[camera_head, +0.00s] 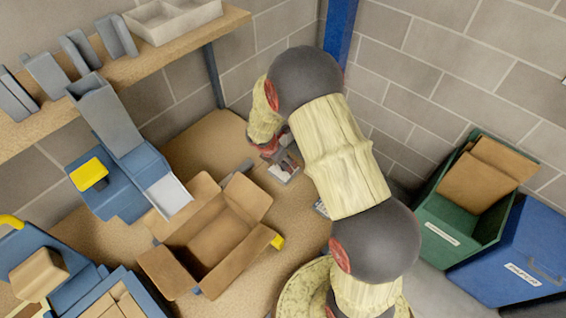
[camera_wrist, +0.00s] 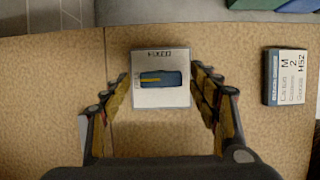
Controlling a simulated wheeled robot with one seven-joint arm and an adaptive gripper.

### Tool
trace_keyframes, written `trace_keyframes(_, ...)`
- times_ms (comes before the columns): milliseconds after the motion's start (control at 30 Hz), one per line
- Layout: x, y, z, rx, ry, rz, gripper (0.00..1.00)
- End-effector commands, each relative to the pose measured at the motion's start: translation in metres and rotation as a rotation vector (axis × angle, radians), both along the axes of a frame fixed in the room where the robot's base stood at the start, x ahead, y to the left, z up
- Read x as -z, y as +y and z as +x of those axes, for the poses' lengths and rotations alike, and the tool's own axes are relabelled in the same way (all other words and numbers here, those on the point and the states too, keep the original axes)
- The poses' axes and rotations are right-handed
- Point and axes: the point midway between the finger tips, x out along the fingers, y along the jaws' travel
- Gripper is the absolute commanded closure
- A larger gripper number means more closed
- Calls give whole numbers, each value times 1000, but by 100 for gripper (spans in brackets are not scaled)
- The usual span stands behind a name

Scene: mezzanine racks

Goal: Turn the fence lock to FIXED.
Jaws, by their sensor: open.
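The fence lock is a white plate (camera_wrist: 160,98) on the tan bench, with a dark blue oblong knob (camera_wrist: 172,79) on it. The knob lies crosswise in the wrist view, and its yellow mark points left, to small lettering too blurred to read. The word at the plate's top edge reads FIXED. My gripper (camera_wrist: 160,88) is open, with one finger on each side of the plate and nothing between them but the view of the lock. In the head view my gripper (camera_head: 286,157) is over the pale plate (camera_head: 283,175), and my arm hides part of that area.
A labelled card or block (camera_wrist: 285,77) lies right of the lock. An open cardboard box (camera_head: 212,232) and a blue machine with a grey chute (camera_head: 122,160) stand left on the bench. A green bin (camera_head: 455,215) and a blue bin (camera_head: 520,255) are at right.

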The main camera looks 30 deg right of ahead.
Motion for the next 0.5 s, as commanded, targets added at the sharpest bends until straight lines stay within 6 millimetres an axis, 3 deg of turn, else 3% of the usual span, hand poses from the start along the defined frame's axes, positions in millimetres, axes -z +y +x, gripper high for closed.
trace_keyframes(300, 3, -1, 0, 1, 1, 1, 39)
trace_keyframes(500, 3, -1, 0, 1, 0, 1, 51)
